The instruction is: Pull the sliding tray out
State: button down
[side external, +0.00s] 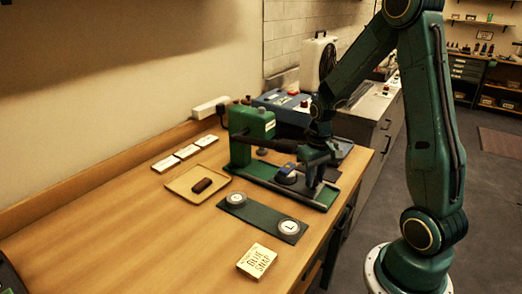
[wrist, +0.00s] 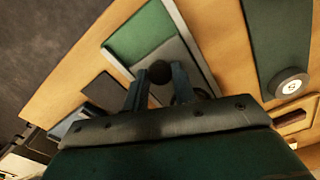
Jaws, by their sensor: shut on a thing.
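The green machine (side external: 250,135) stands at the back right of the table on a low green base (side external: 262,170) with a pale metal edge. A flat sliding part, which I take for the tray, lies along this base; its outline is partly hidden by my gripper. My gripper (side external: 316,181) points down over the base's right end. In the wrist view, my gripper (wrist: 160,84) has its two fingers on either side of a dark round knob (wrist: 160,72), shut on it. The grey plate (wrist: 175,52) and green panel (wrist: 145,38) lie beside the knob.
A dark green strip with two round discs (side external: 262,220) lies in front of the machine. A shallow tan tray (side external: 180,188) holds a brown block (side external: 202,185). A cream box (side external: 257,261) lies near the front edge. White cards (side external: 184,152) lie behind.

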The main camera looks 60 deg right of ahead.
jog(key=s, duration=0.5)
jog(key=shift+d, duration=0.1)
jog(key=c, duration=1.1)
grip_release()
jog(key=shift+w+r, duration=0.1)
jog(key=shift+r, duration=0.6)
notch_tip(320, 180, up, 12)
jog(key=shift+r, duration=0.25)
jog(key=shift+a, duration=0.2)
